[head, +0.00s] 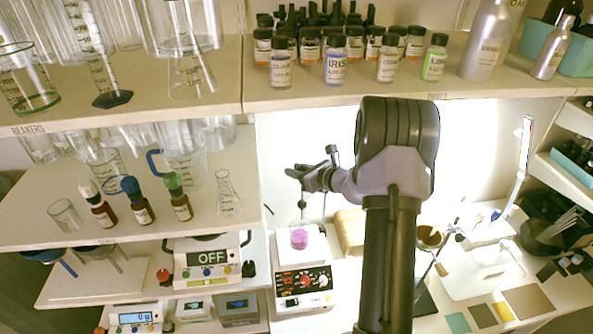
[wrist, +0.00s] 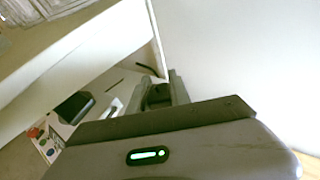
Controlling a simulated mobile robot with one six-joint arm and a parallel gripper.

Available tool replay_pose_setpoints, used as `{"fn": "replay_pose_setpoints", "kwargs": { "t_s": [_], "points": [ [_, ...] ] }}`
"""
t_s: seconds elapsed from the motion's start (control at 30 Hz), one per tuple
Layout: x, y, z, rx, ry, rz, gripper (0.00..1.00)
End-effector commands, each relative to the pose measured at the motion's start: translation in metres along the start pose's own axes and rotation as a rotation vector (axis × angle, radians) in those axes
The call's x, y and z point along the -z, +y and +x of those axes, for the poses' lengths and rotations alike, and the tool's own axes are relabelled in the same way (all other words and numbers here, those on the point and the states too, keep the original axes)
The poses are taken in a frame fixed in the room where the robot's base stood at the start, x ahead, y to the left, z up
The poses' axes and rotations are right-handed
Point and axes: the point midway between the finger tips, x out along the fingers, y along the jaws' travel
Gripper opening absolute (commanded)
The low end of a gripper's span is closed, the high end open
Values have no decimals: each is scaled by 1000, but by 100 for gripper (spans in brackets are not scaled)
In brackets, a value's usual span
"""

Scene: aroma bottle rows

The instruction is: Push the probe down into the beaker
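A small glass beaker (head: 299,238) with pink contents stands on a hot plate (head: 303,283) with a black control panel in the head view. A thin dark probe (head: 302,205) hangs upright above the beaker, beneath my gripper. My gripper (head: 296,173) reaches left from my arm, at the height of the probe's upper end. The wrist view shows my gripper's fingers (wrist: 158,93) past its grey body, with a dark shape between them. Whether they hold the probe cannot be told. The beaker does not show in the wrist view.
A shelf (head: 130,225) with dropper bottles and glassware stands left of my gripper. Above is a shelf (head: 365,88) of labelled bottles. A balance (head: 207,262) reading OFF stands left of the hot plate. A wooden block (head: 350,232) lies to the right.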

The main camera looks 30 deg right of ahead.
Motion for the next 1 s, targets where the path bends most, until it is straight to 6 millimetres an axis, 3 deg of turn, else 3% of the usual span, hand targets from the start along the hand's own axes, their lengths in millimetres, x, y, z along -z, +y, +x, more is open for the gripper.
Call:
{"fn": "replay_pose_setpoints", "kwargs": {
  "t_s": [0.03,0.1,1.0],
  "points": [
    [0,0,0,0,0,0,12],
    [0,0,0,0,0,0,0],
    [0,0,0,0,0,0,0]
  ]
}}
